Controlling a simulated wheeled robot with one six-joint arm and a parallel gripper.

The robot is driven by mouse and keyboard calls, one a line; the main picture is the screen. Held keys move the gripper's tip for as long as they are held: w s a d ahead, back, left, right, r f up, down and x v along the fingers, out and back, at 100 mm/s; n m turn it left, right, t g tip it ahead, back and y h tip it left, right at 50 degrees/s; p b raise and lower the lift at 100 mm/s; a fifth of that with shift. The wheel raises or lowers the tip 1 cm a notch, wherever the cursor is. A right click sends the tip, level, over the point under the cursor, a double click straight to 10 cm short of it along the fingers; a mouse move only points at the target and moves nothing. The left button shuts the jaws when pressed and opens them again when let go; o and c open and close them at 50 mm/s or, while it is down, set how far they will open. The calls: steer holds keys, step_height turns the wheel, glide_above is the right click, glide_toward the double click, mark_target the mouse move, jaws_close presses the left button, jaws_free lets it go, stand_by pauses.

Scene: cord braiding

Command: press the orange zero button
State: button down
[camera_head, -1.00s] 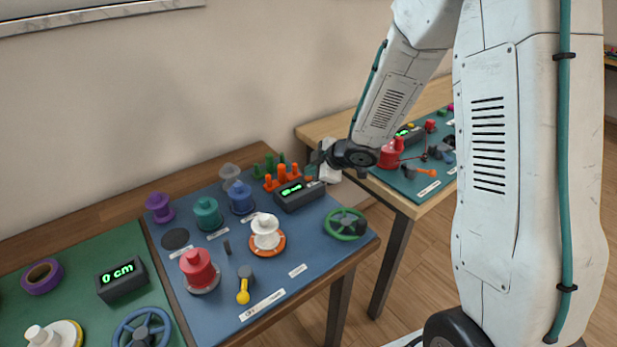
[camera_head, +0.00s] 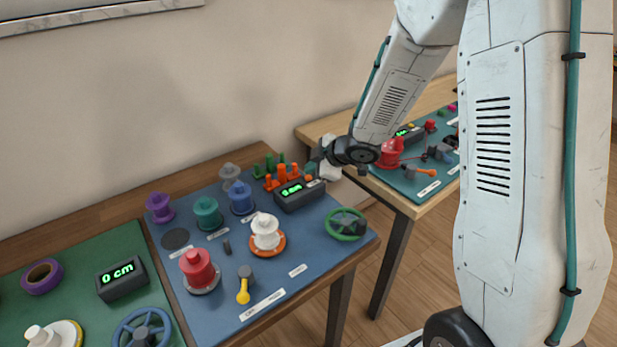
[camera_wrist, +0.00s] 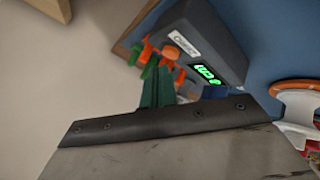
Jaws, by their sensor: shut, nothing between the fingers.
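The orange zero button (camera_wrist: 170,53) shows in the wrist view at the edge of a dark counter box (camera_wrist: 221,38), beside a small white label. The box has a lit green display (camera_wrist: 207,74). In the head view the box (camera_head: 297,200) stands at the back right of the blue mat. My gripper (camera_head: 311,170) is shut and empty, just above the button end of the box. In the wrist view its green fingertips (camera_wrist: 163,72) are close to the button. I cannot tell whether they touch it.
Orange pegs (camera_head: 282,175) and green pegs stand just behind the box. A green handwheel (camera_head: 346,224) and a white spool (camera_head: 266,231) are in front of it. Several coloured spools fill the mat's left side. Another table (camera_head: 400,207) with similar items stands to the right.

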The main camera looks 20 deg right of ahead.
steer(key=shift+r, duration=0.1)
step_height(320, 180, up, 5)
stand_by(0.7)
stand_by(0.6)
steer(key=shift+d, duration=0.2)
steer(key=s+d+f+m+h, duration=0.2)
steer(key=d+m+h, duration=0.25)
steer(key=d, duration=0.25)
steer(key=s+d+r+m+g+h, duration=0.4)
steer(key=s+d+r+m, duration=0.15)
steer(key=s, duration=0.45)
steer(key=s+a+r+m+g+y, duration=0.1)
steer(key=s+a+r, duration=0.2)
steer(key=s, duration=0.5)
steer(key=s+a+r+m+y, duration=0.1)
steer(key=s+a+r, duration=0.3)
steer(key=s, duration=0.4)
steer(key=s+a+r+m+g+y, duration=0.1)
steer(key=s+a+r+m+y, duration=0.1)
steer(key=s, duration=0.7)
steer(key=shift+a+r+m+g, duration=0.3)
steer(key=shift+a+r+m, duration=0.2)
steer(key=shift+a+r, duration=0.35)
